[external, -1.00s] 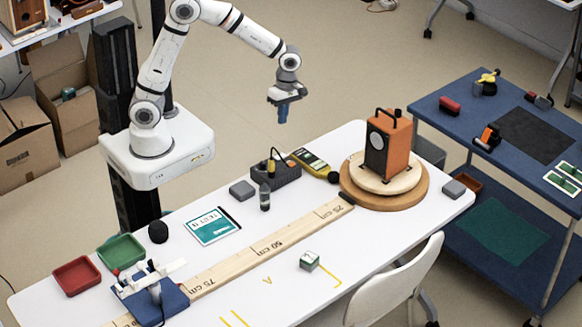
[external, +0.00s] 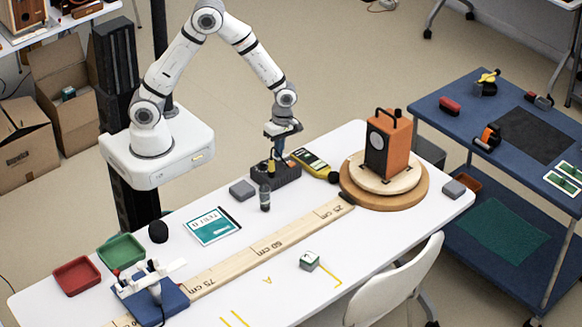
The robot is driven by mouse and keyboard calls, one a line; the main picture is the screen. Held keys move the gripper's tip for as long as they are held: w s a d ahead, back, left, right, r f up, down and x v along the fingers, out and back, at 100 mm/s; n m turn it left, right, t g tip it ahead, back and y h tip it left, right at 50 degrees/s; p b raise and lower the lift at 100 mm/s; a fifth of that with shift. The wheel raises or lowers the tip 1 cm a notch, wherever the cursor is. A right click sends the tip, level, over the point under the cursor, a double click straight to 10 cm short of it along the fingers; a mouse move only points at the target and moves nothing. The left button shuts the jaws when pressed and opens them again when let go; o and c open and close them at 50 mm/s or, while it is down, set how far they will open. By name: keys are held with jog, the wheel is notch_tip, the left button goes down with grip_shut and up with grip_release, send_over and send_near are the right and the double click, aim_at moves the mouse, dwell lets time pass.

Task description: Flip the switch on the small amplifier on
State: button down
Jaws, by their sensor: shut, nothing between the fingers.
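The small amplifier is a dark box (external: 287,178) on the white table, near the table's back edge. A yellow-topped plug or connector (external: 271,166) stands on its left part. My gripper (external: 279,154) points down just above the amplifier, its fingers shut with nothing between them. The fingertips are close to the amplifier's top; I cannot tell whether they touch it. The switch is too small or hidden to make out.
An orange speaker (external: 388,146) stands on a round wooden turntable (external: 412,200). A long wooden ruler (external: 270,245) crosses the table.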

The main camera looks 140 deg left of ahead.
jog(key=shift+d+f+y+b, duration=0.35)
jog(key=shift+f+y+b, duration=0.2)
jog(key=shift+b, duration=0.2)
jog(key=shift+s+d+f, duration=0.1)
jog(key=shift+s+d, duration=0.15)
jog(key=shift+d, duration=0.15)
jog(key=shift+a, duration=0.65)
jog(key=shift+w+r+p, duration=0.1)
jog(key=shift+r+p, duration=0.2)
jog(key=shift+r, duration=0.2)
notch_tip(320, 180, up, 14)
jog(key=p, duration=0.2)
jog(key=shift+w+d, duration=0.15)
jog(key=shift+d, duration=0.1)
